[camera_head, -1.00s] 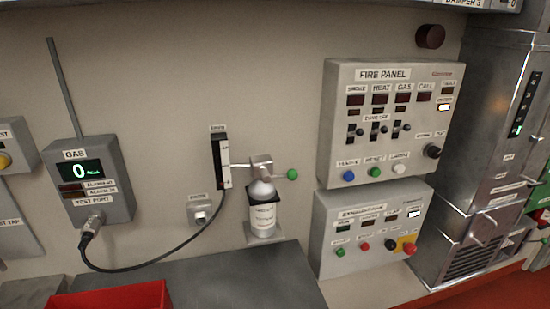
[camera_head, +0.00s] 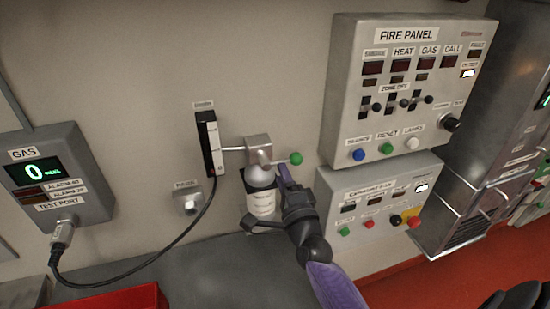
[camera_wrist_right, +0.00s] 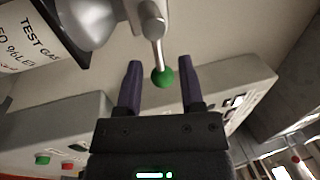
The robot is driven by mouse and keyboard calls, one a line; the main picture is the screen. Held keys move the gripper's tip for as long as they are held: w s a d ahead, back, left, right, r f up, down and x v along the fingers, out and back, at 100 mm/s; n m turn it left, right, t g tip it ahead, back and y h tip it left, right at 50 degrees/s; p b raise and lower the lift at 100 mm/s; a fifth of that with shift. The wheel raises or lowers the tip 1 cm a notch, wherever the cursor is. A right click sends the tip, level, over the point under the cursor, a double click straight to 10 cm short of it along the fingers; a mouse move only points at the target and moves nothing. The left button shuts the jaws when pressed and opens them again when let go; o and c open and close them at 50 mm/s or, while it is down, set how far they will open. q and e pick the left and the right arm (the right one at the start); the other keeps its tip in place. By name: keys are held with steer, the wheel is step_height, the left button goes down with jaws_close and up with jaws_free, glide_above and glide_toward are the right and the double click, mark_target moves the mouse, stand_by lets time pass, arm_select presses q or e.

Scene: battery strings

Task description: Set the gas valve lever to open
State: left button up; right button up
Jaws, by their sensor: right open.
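The gas valve is a grey block (camera_head: 259,149) on top of a white-labelled gas bottle (camera_head: 261,198). Its lever sticks out to the right and ends in a green ball knob (camera_head: 296,158). My right gripper (camera_head: 284,176) is at the lever, just below the knob in the head view. In the right wrist view its two dark fingers (camera_wrist_right: 160,76) are apart, with the green knob (camera_wrist_right: 162,77) between their tips and a gap on each side. The bottle (camera_wrist_right: 28,35) shows at upper left there. My left gripper is not in view.
A black flow gauge (camera_head: 209,143) is left of the valve, with a hose running to the gas detector (camera_head: 84,196), which reads 0. The fire panel (camera_head: 345,95) and a lower control box (camera_head: 335,200) stand close on the right. A red bin (camera_head: 110,299) is at the bottom left.

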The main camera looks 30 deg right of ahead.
mark_target(276, 163)
steer(key=x, duration=0.5)
steer(key=shift+f, duration=0.15)
jaws_close()
steer(key=shift+a, duration=0.1)
stand_by(1.1)
